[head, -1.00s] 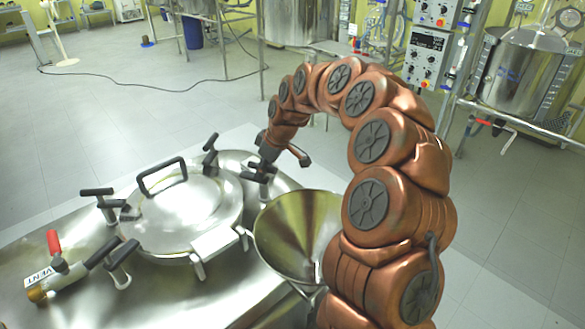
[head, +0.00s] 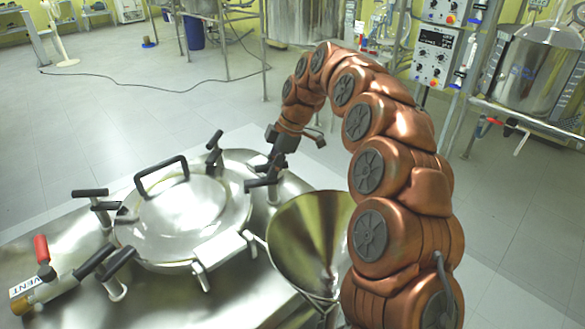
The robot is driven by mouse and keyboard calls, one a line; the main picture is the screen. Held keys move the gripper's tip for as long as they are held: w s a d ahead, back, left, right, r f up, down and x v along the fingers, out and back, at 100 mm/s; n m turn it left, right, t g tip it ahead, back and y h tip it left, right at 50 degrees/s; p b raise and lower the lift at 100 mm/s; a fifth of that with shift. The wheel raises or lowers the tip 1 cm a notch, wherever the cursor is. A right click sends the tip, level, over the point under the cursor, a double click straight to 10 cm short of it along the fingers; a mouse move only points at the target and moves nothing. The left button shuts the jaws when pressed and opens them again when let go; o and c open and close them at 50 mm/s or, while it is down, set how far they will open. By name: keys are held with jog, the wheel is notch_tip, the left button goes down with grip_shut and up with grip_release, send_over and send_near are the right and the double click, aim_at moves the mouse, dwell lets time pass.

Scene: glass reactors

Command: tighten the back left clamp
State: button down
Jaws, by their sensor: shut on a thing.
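A round steel lid (head: 185,222) with a black loop handle (head: 162,175) sits on the vessel. T-handled black clamps stand around it: one at the left (head: 92,194), one at the front left (head: 116,260), one at the back (head: 214,146) and one at the right (head: 262,182). My gripper (head: 270,172) points down at the right clamp, on the side nearest my arm. It is shut on that clamp's black handle; the fingertips are small and partly blend with the handle. The left and back clamps stand free of my gripper.
A steel funnel (head: 290,235) stands close to the right of the lid, beside my arm. A vent valve with a red handle (head: 41,250) is at the front left.

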jog(key=shift+w+a+r, duration=0.1)
jog(key=shift+r, duration=0.05)
dwell(0.3)
jog(key=c, duration=1)
grip_release()
jog(key=shift+v, duration=5.75)
jog(key=shift+r, duration=0.1)
